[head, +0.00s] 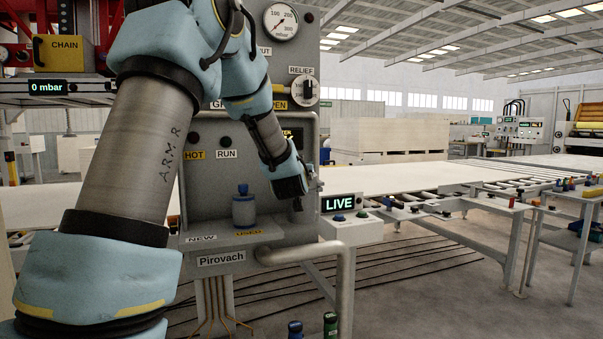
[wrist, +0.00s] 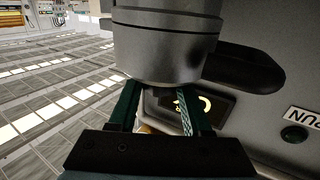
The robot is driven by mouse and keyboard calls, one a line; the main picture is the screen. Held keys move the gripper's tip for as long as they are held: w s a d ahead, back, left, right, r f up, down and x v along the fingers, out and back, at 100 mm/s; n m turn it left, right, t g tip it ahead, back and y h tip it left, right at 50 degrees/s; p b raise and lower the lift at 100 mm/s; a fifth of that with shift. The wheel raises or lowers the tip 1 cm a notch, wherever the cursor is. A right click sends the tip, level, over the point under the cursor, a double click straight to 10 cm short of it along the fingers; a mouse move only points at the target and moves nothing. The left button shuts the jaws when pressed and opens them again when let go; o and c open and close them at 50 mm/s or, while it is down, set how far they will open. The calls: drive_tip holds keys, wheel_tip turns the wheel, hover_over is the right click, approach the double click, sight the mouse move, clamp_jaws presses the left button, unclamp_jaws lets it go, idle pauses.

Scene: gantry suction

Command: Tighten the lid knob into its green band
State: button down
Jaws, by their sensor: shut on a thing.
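My gripper (head: 314,185) is at the grey machine panel, right of the shelf. In the wrist view its two green fingers (wrist: 162,92) reach up to the underside of a large grey metal cylinder (wrist: 165,45) and are shut on the lid knob. The knob is mostly hidden between the fingers and under the cylinder. A dark display with a lit yellow mark (wrist: 205,104) sits just behind the right finger. It is partly covered by my arm in the head view (head: 292,135). I cannot see the green band or where the knob stands against it.
A blue-capped canister (head: 243,208) stands on the shelf (head: 222,240) labelled NEW and USED. A LIVE display box (head: 342,203) and a pipe rail (head: 345,270) lie right of the panel. Roller conveyors run behind.

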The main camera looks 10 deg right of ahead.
idle(0.3)
drive_tip(key=shift+c, duration=1.7)
unclamp_jaws()
drive_tip(key=shift+s, duration=0.1)
drive_tip(key=b+v, duration=0.2)
drive_tip(key=v, duration=0.8)
drive_tip(key=shift+s, duration=0.3)
drive_tip(key=shift+a+r, duration=0.1)
